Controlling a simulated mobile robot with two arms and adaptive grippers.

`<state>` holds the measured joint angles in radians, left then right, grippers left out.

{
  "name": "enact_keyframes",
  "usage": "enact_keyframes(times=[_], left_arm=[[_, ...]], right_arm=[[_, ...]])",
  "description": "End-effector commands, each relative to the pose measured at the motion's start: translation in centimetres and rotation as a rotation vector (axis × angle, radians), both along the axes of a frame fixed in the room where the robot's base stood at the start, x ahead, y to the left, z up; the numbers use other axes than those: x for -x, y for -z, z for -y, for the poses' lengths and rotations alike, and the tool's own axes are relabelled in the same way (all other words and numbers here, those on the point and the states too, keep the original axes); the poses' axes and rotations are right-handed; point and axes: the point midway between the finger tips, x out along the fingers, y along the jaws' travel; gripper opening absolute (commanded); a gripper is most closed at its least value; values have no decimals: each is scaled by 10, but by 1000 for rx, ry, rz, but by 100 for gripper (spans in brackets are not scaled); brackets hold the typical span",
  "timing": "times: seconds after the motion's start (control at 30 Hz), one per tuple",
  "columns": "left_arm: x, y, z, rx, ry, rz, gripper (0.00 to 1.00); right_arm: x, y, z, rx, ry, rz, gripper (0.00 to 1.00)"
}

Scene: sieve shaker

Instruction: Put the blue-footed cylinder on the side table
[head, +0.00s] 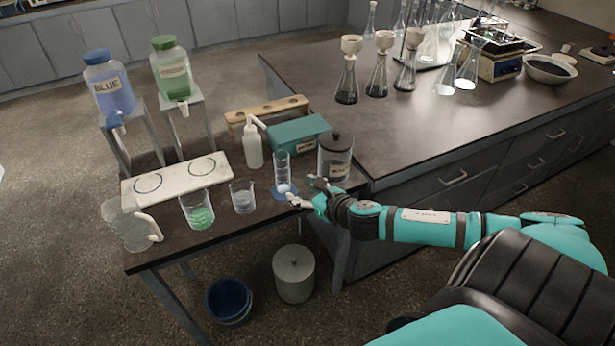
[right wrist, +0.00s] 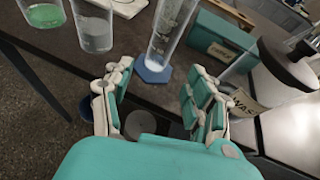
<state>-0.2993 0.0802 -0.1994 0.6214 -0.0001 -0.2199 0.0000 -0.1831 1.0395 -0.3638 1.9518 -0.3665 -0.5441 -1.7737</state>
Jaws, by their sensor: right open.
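The blue-footed cylinder (head: 282,168) is clear and graduated. It stands upright on the dark side table (head: 255,225) near its front right edge. Its blue foot (head: 279,193) is flat on the table top. My right gripper (head: 303,191) is open and empty at the table edge, right beside the foot. In the right wrist view, the cylinder (right wrist: 168,35) rises beyond the open fingers (right wrist: 158,75), with the foot seen between and past the fingertips. I cannot tell whether a finger touches it. My left gripper is not in view.
A lidded waste jar (head: 335,158) stands close right of the cylinder. Left are a clear beaker (head: 243,197), a green-liquid beaker (head: 198,210) and a jug (head: 128,225). Behind are a wash bottle (head: 253,148) and a teal box (head: 297,133). The lab bench (head: 430,125) adjoins at right.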

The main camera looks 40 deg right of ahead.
Motion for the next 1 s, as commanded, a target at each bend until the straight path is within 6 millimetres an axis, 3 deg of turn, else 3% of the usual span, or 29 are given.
enact_keyframes(times=[0.17, 0.4, 0.47, 0.53, 0.57, 0.67, 0.77, 0.8, 0.87, 0.9, 1.0], left_arm=[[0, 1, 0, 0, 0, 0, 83], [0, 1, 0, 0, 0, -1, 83], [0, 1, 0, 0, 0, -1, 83], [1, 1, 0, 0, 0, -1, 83], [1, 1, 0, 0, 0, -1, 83], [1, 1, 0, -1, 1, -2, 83], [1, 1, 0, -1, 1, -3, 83], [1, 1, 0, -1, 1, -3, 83], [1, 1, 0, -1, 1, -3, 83], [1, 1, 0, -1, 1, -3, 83], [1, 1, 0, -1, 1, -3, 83]], right_arm=[[11, -5, -1, 1, -3, 0, 57], [13, -6, -1, -2, 0, 1, 57], [13, -1, 2, -22, 16, -5, 57], [14, 17, 12, -90, 72, -28, 57], [16, 30, 18, -138, 113, -42, 57], [29, 93, 43, -373, 311, -106, 57], [64, 178, 61, -683, 595, -177, 57], [84, 214, 63, -811, 724, -202, 57], [118, 266, 60, -991, 917, -229, 57], [142, 298, 54, -1104, 1047, -243, 57], [210, 369, 24, -1346, 1375, -259, 57]])
